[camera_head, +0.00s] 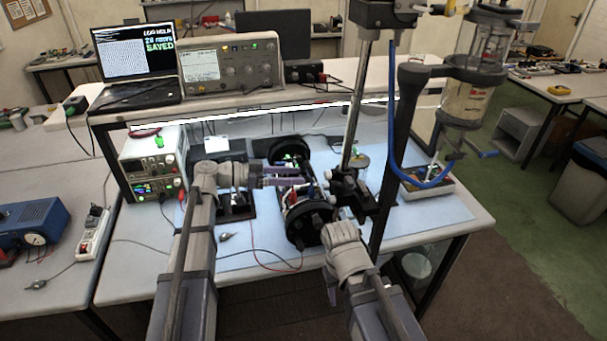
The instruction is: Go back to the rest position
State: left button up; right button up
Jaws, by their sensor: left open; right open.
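The cylinder (309,221) lies on the blue-topped bench, with black round end caps at its near and far ends and parts with wires between them. My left gripper (290,176) is open and points right, level with the cylinder's middle in the picture. Its fingertips overlap the cylinder in view, and I cannot tell whether they touch it. My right gripper (331,291) is low, in front of the bench's near edge, with its fingers pointing down. It is open, and its wrist partly hides it. I see nothing held in either gripper.
A metal stand (352,120) with a dark clamp rises just right of the cylinder. A glass vessel (467,103) with a blue hose stands further right. A power supply (152,165) sits at the bench's left. A shelf (230,102) carries a laptop and instruments.

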pick_arm(q)
jog(key=shift+s+a, duration=0.1)
jog(key=shift+a, duration=0.15)
